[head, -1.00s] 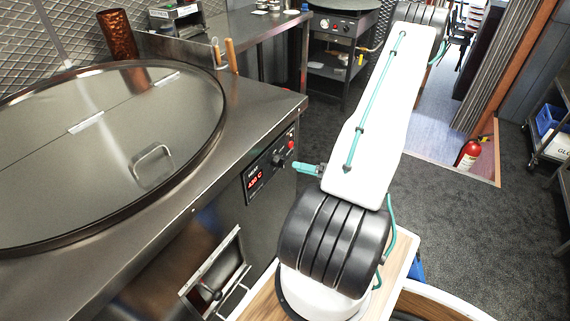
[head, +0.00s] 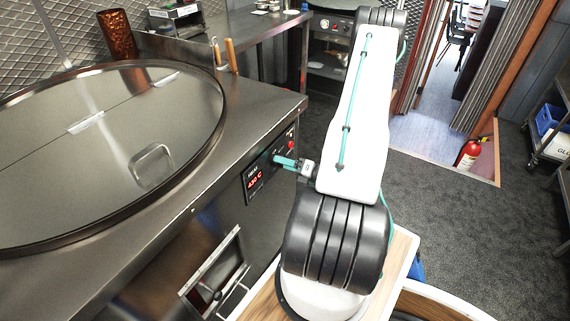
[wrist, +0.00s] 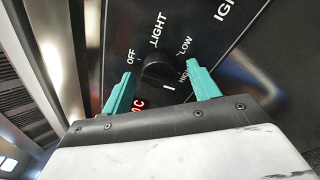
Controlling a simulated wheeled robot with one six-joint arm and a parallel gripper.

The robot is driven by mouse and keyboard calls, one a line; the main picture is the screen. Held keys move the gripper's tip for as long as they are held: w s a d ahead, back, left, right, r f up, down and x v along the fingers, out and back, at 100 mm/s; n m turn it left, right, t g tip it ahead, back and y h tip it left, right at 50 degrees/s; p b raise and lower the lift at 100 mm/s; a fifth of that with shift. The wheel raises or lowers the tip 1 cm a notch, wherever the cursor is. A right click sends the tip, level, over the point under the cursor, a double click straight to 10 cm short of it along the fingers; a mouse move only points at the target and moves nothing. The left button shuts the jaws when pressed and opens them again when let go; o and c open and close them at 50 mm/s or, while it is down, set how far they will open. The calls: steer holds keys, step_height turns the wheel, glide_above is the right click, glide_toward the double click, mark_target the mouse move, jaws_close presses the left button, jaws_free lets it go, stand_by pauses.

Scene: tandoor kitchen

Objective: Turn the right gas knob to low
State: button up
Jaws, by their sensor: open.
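The black gas knob (wrist: 158,70) sits on the dark control panel (wrist: 255,60). White OFF, LIGHT, LOW and HIGH labels surround it in the wrist view. My gripper (wrist: 162,84) is open, with one teal finger on either side of the knob and visible gaps between. I cannot tell whether the fingertips reach past the knob's face, nor which label it points to. In the head view my gripper (head: 284,162) is at the panel front and hides most of the knob.
A red 450 C display (head: 254,183) is left of the gripper, and a red button (head: 291,144) is to the right. The large round tandoor lid (head: 100,150) lies on the counter above. An open metal hatch (head: 212,270) juts out below.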

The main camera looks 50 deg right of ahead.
steer(key=c, duration=1)
steer(key=shift+o, duration=0.2)
steer(key=n, duration=0.5)
steer(key=n+g+h, duration=0.1)
steer(key=n, duration=0.4)
steer(key=shift+r+n, duration=0.1)
steer(key=shift+n, duration=0.3)
steer(key=o, duration=1)
steer(key=shift+c, duration=0.2)
steer(key=shift+s, duration=0.1)
